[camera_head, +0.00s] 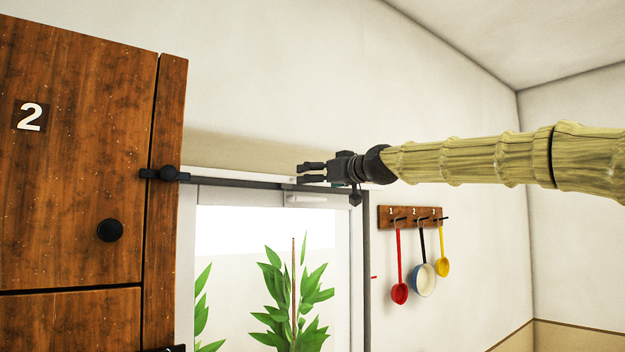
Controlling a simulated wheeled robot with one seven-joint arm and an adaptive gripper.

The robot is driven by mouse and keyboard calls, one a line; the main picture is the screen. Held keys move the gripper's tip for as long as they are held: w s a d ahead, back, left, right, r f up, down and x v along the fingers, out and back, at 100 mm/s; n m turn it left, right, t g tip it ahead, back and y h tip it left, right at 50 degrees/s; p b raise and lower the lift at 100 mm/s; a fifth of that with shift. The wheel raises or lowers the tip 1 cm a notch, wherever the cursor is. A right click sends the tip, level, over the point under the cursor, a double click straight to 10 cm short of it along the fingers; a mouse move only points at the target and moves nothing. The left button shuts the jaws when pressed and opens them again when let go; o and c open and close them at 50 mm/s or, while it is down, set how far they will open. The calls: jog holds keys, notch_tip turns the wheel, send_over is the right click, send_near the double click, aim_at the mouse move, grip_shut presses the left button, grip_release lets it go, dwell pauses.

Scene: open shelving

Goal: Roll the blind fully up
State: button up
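The window (357,265) fills the lower middle of the head view, and its glass is uncovered. No hanging blind cloth shows over the glass. A small pale tab (305,200) shows just under the dark bar (240,184) at the window top; I cannot tell if it belongs to the blind. My gripper (300,173) points left at the upper right of the window. Its two dark fingers are apart with a narrow gap, and I see nothing held between them. It overlaps the bar's right part; contact cannot be told.
A wooden cabinet (80,150) marked 2 stands close on the left, with a round black knob (110,230). A wall rack (385,216) with red, blue-white and yellow utensils hangs right of the window. A green plant (290,295) shows through the glass.

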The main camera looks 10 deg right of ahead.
jog(key=v, duration=0.8)
jog(key=shift+s+d, duration=0.1)
jog(key=shift+s, duration=0.05)
